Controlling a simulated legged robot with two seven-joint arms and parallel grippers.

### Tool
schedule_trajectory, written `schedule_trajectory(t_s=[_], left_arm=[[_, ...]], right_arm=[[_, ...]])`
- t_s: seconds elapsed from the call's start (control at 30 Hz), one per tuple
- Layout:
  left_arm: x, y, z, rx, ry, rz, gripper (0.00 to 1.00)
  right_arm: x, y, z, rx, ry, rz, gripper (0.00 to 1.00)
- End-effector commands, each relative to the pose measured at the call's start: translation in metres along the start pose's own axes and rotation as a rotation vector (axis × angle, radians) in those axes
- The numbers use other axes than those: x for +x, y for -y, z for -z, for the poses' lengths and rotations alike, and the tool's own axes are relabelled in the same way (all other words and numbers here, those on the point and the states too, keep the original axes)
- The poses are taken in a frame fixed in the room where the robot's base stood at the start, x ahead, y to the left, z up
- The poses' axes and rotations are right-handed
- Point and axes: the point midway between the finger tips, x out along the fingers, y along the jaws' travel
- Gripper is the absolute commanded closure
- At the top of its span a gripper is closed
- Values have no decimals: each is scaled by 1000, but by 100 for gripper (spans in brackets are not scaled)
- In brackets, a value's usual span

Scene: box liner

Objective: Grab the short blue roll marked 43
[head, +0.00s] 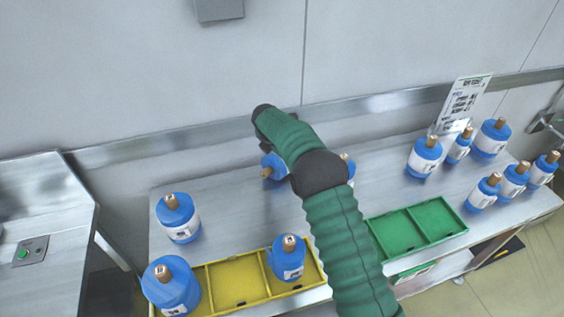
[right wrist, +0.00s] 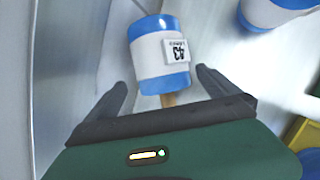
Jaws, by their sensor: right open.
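The short blue roll marked 43 (right wrist: 160,55) shows in the right wrist view, with a white band, an upside-down "43" label and a brown core end pointing toward my gripper. My right gripper (right wrist: 164,78) is open, with one dark finger on each side of the roll's near end. I cannot tell whether either finger touches it. In the head view a blue roll (head: 279,163) lies partly hidden beside my green right arm, its core to the left; its label cannot be read there. My right jaws are not clear in that view. My left gripper is not in view.
Another blue roll (right wrist: 275,8) is at the right wrist view's upper right. Rolls stand at the steel table's left and right ends. A yellow tray (head: 216,304) holds rolls at the front; a green tray (head: 440,237) is empty. A wall rail (head: 190,138) runs behind.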

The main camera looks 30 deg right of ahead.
Motion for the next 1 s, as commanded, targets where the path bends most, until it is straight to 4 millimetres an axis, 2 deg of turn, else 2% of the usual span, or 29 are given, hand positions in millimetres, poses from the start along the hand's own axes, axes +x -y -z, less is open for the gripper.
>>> schedule_trajectory(t_s=[0.03,0.1,0.33,0.53,0.63,0.83,1.0], left_arm=[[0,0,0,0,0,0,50],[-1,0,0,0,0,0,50],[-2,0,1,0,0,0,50],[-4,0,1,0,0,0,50],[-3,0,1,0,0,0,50],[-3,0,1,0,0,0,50],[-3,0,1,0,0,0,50]], right_arm=[[13,1,0,0,-1,2,0],[28,1,0,0,0,1,0],[53,2,-4,3,1,-1,0],[88,2,-7,2,-1,-1,0],[94,2,-8,2,0,-3,0],[94,2,-8,2,0,-3,0],[94,2,-8,2,0,-3,22]])
